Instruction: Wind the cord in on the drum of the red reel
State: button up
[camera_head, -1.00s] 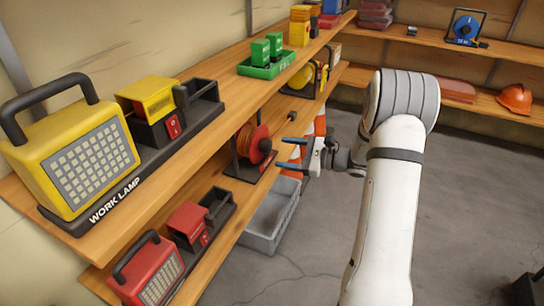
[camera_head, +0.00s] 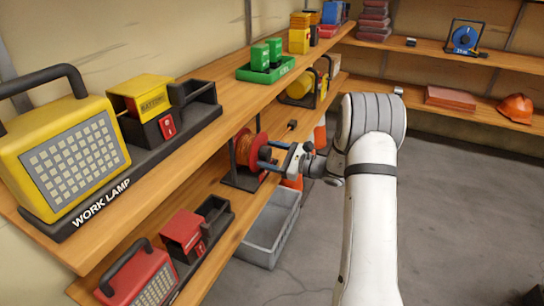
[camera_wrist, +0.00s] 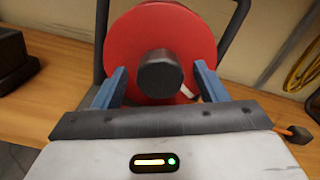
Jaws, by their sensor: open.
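The red reel (camera_head: 245,150) stands in a dark frame on the lower left shelf, with orange cord on its drum. In the wrist view its red side disc (camera_wrist: 195,45) faces me, with a dark round knob (camera_wrist: 160,74) standing out in front. A small pale mark shows on the disc to the lower right of the knob. My gripper (camera_head: 268,155) is open at the reel. In the wrist view its two blue fingers (camera_wrist: 159,84) are on either side of the knob, with gaps showing. Whether they reach its full depth I cannot tell.
An orange cord end with a dark tip (camera_head: 292,124) lies on the shelf behind the reel. A yellow reel (camera_head: 300,88) stands farther back. The upper shelf (camera_head: 190,145) runs close above. A grey crate (camera_head: 268,230) is on the floor below. The floor to the right is clear.

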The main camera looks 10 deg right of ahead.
jog(key=c, duration=1)
jog(key=shift+r+p, duration=0.1)
jog(key=shift+p, duration=0.3)
